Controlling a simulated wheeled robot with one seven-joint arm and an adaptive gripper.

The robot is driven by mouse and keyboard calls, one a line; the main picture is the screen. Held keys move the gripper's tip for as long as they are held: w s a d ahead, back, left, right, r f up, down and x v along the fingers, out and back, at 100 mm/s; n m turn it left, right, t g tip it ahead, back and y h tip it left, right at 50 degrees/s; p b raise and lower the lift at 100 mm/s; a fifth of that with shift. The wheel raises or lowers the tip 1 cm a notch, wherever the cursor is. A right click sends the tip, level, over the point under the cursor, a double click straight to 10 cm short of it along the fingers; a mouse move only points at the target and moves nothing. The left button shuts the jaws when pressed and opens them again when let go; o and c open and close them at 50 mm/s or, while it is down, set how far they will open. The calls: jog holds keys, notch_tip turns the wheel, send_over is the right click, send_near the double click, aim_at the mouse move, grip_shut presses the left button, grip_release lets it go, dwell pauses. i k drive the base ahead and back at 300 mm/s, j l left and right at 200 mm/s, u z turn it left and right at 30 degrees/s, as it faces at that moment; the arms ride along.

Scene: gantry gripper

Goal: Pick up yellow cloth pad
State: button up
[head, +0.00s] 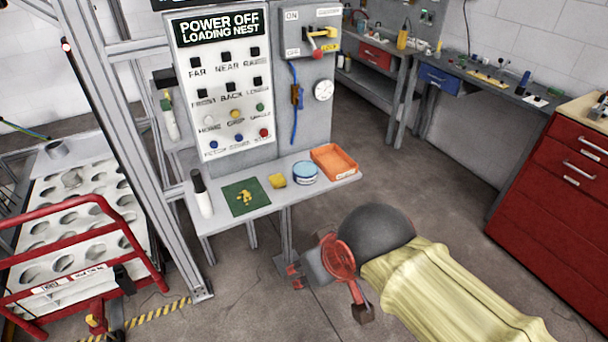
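The yellow cloth pad (277,181) is a small yellow square lying on the grey shelf (268,208) below the control panel. It sits between a green mat and a round blue-and-white tin. My gripper (296,277) is at the lower middle of the head view, below and in front of the shelf and apart from the pad. Red finger parts show at its left end, beside a red ring-like part and a dark grey rounded link. Whether the fingers are open or shut is too small to tell. I see nothing held in it.
Beside the pad are the green mat (237,206) with small yellow pieces, the tin (305,173), an orange tray (334,162) and a white bottle (202,196). A metal frame post (165,170) rises left of the shelf. A red cabinet (550,185) stands right.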

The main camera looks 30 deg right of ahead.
aim_at(277, 180)
jog(key=i+z, duration=0.2)
jog(key=i, duration=0.25)
jog(key=i+j+z, duration=0.2)
jog(key=i, duration=0.25)
jog(key=i+j+z, duration=0.2)
jog(key=i, duration=0.2)
jog(key=i+l, duration=0.05)
jog(key=l, duration=0.05)
